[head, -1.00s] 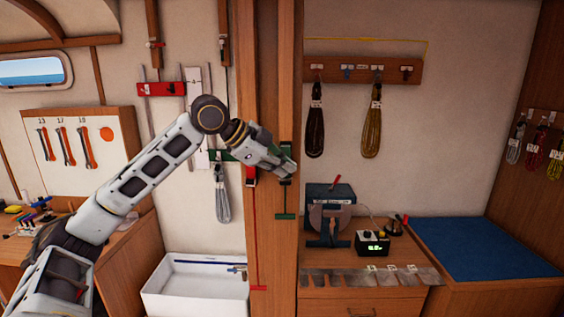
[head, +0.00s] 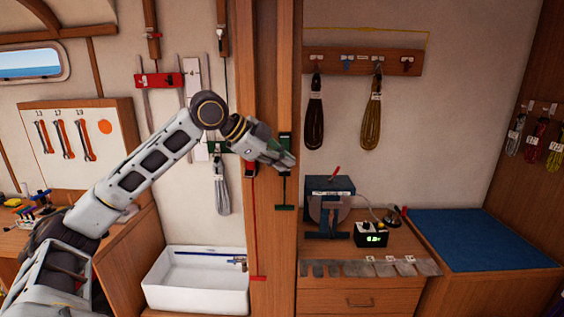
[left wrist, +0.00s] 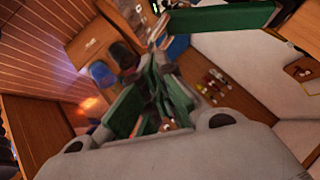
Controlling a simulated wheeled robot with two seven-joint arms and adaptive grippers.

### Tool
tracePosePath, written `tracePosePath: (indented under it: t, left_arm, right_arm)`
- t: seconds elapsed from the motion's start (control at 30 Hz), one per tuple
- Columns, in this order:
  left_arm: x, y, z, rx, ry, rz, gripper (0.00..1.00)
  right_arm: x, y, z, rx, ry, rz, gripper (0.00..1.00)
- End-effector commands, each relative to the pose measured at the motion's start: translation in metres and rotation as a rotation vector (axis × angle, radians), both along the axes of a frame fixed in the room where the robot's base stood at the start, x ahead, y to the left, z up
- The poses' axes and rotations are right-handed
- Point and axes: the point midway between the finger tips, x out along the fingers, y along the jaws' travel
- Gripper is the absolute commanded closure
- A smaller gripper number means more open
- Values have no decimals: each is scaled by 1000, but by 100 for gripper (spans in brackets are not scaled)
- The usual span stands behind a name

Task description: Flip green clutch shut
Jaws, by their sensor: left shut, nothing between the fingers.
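The green clutch (head: 285,138) is mounted on the front of the wooden post. In the left wrist view a long green part (left wrist: 225,18) lies beyond the fingertips. My right gripper is not in view.
A red clutch (head: 250,168) with a red line sits on the post just left of the green one. A white sink (head: 195,292) is below left. A blue machine (head: 318,186) and a black box (head: 371,235) stand on the right counter. Coiled lines hang on the walls.

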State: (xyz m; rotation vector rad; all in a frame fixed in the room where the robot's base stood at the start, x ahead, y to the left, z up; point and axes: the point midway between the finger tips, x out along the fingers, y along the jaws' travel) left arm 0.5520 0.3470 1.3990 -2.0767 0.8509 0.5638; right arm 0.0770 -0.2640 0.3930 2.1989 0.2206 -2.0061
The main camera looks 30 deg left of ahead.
Motion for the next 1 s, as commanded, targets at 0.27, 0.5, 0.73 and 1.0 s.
tracePosePath:
  t: [0.27, 0.5, 0.73, 1.0]
  left_arm:
    - [0, 0, -5, 15, -23, -1, 100]
    - [1, 0, -7, 23, -36, -1, 100]
    - [1, 1, -11, 37, -58, -1, 100]
    - [3, 2, -21, 71, -113, 0, 100]
  right_arm:
    - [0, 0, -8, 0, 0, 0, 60]
    - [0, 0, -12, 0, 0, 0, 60]
    - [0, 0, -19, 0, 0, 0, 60]
    - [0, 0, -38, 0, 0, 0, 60]
